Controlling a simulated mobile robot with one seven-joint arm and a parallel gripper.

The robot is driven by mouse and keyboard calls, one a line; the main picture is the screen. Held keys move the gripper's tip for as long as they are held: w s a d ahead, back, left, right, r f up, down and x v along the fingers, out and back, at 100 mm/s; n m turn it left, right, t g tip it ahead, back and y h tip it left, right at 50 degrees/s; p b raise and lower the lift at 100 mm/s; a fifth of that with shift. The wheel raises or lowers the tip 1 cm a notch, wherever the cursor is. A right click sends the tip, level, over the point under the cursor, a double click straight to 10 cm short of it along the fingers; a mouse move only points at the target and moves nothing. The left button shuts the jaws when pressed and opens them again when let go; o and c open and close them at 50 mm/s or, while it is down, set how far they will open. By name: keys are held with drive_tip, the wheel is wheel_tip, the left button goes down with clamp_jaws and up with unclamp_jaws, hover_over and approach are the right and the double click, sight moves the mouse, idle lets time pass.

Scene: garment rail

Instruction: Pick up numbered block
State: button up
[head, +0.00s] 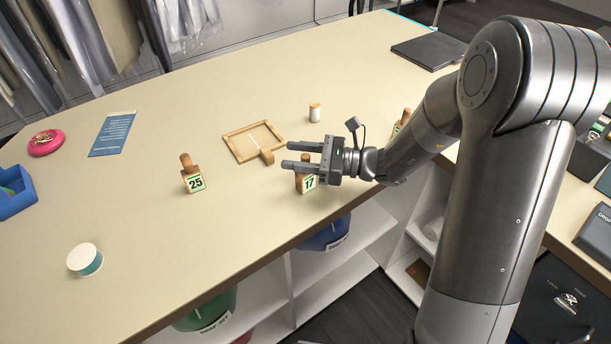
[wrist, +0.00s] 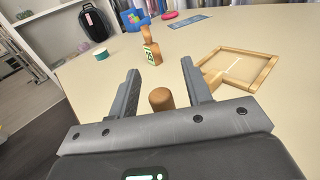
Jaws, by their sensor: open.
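The block numbered 17 (head: 308,184) stands on the table near its front edge, its upper part hidden by my gripper (head: 287,155). My gripper is open, with its fingers pointing left. In the wrist view, a round wooden knob (wrist: 161,99) shows between the bases of the open fingers (wrist: 160,67), apart from both; it looks like the top of block 17. The block numbered 25 (head: 195,182) stands upright to the left, and shows beyond the fingertips in the wrist view (wrist: 150,53). A third wooden block (head: 402,120) is partly hidden behind my arm.
A shallow wooden tray (head: 232,149) lies behind my gripper, with a small white bottle (head: 315,113) near it. A white-lidded tin (head: 84,260), blue card (head: 113,134), pink ring (head: 46,143) and blue bin (head: 14,201) are at left. The table around block 25 is clear.

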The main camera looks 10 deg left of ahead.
clamp_jaws()
idle(0.3)
drive_tip(key=shift+r, duration=0.15)
idle(0.3)
drive_tip(key=shift+r, duration=0.65)
wheel_tip(320, 180, up, 2)
drive_tip(key=shift+r, duration=0.25)
drive_tip(key=d+r, duration=0.7)
drive_tip(key=d, duration=0.5)
drive_tip(key=shift+s, duration=0.2)
